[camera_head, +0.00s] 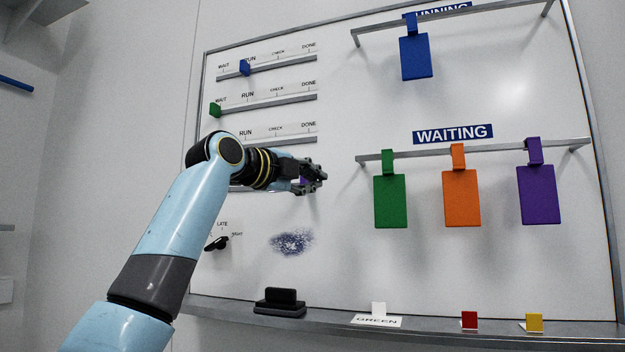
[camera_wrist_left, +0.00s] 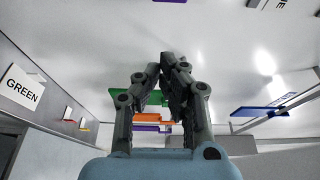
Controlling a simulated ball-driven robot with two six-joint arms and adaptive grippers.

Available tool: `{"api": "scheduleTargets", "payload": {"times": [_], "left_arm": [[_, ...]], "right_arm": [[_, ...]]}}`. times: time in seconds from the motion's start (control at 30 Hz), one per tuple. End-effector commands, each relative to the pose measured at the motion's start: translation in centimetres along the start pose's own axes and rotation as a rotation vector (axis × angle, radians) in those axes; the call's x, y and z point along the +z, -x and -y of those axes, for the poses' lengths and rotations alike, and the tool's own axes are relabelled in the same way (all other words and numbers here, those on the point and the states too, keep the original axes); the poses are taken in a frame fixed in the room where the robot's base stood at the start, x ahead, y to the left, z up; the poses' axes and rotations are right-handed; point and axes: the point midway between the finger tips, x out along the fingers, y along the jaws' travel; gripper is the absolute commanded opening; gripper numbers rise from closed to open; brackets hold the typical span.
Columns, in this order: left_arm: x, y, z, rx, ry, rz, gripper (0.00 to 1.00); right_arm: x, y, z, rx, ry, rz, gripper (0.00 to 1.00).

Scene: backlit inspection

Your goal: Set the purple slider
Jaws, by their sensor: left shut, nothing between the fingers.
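My left gripper (camera_head: 318,178) is at the whiteboard's lowest slider rail, its fingers shut with nothing between them. A small purple patch, likely the purple slider (camera_head: 303,181), shows behind the fingers; most of it is hidden. A purple edge (camera_wrist_left: 170,1) at the top of the left wrist view may be the same slider, apart from the closed fingertips (camera_wrist_left: 168,62). My left arm and gripper cover most of the lowest rail and its labels. Whether the fingers touch the slider cannot be told. My right gripper is not in view.
Above are rails with a blue slider (camera_head: 244,68) and a green slider (camera_head: 215,109). Green (camera_head: 390,202), orange (camera_head: 462,199) and purple (camera_head: 540,195) cards hang at right, below a blue card (camera_head: 416,58). An eraser (camera_head: 280,302) lies on the ledge.

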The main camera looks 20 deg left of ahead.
Motion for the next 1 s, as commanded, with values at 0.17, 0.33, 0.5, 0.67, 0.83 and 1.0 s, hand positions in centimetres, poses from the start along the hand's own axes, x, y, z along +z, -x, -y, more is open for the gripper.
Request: {"api": "scheduleTargets", "payload": {"times": [0.17, 0.33, 0.5, 0.67, 0.83, 1.0], "left_arm": [[-0.1, -4.1, 0.4, 0.003, 0.004, -0.002, 0.00], [1.2, -5.8, 0.3, 0.003, -0.002, 0.005, 0.00], [3.1, -5.0, 0.2, 0.002, -0.002, 0.003, 0.00], [3.7, -4.8, 0.1, 0.000, 0.000, 0.001, 0.00], [3.8, -4.8, -0.1, 0.000, 0.000, 0.001, 0.00], [3.8, -4.7, -0.1, 0.000, 0.000, 0.001, 0.00]], "right_arm": [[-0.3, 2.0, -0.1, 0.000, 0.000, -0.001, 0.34], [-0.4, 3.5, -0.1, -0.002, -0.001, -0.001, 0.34], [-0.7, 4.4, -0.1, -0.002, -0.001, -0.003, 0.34], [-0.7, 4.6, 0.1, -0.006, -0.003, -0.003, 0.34], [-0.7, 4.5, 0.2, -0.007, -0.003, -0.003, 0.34], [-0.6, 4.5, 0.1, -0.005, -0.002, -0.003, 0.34]]}}
